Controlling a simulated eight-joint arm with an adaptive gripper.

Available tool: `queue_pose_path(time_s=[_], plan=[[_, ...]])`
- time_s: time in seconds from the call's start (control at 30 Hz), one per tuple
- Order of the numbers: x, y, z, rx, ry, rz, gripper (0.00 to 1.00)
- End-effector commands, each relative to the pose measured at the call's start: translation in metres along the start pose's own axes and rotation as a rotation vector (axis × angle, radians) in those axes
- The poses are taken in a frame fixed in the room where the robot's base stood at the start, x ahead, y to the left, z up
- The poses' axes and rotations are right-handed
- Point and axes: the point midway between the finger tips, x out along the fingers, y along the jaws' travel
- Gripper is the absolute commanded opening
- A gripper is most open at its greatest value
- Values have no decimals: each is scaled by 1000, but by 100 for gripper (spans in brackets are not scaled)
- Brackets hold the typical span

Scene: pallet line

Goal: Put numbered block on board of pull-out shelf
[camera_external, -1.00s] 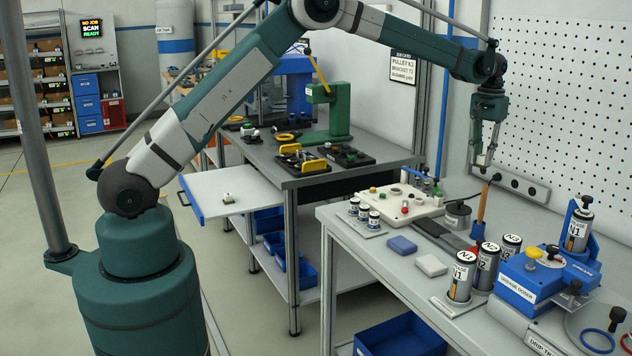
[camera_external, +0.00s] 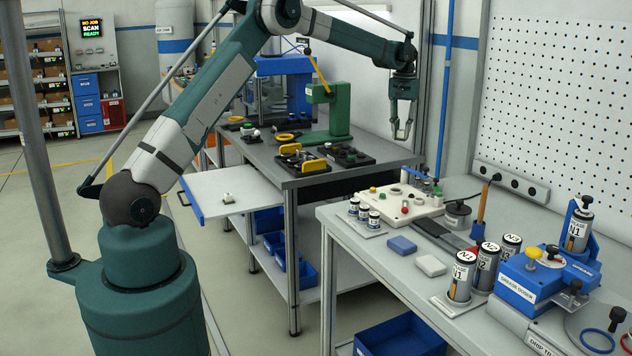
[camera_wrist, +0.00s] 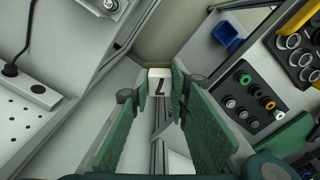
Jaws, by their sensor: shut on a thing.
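My gripper (camera_external: 402,134) is raised over the gap between the two benches, near the back wall. In the wrist view its green fingers (camera_wrist: 160,98) are shut on a small white block (camera_wrist: 159,74) with a dark digit that looks like a 7. The block is too small to make out clearly in the external view. The pull-out shelf (camera_external: 255,186) sticks out to the left of the far bench, with a pale board and a blue front edge. A small pale piece (camera_external: 227,198) sits on its board. My gripper is well to the right of the shelf and above it.
The far bench (camera_external: 295,178) carries a green press (camera_external: 340,108), yellow-handled fixtures and black trays (camera_external: 350,156). The near bench (camera_external: 350,220) holds a control box (camera_external: 408,201) and several labelled cylinders. Most of the shelf board is clear.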

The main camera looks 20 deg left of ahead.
Motion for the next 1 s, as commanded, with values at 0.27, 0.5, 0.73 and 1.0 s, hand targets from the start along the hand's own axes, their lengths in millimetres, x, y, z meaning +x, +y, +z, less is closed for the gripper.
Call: queue_pose_path(time_s=[0.27, 0.5, 0.73, 1.0], plan=[[1, -106, -26, -109, 0, 0, 6], [1, -194, -40, -199, 0, 0, 6], [1, -280, -46, -286, 0, 0, 6], [1, -381, -44, -387, 0, 0, 6]])
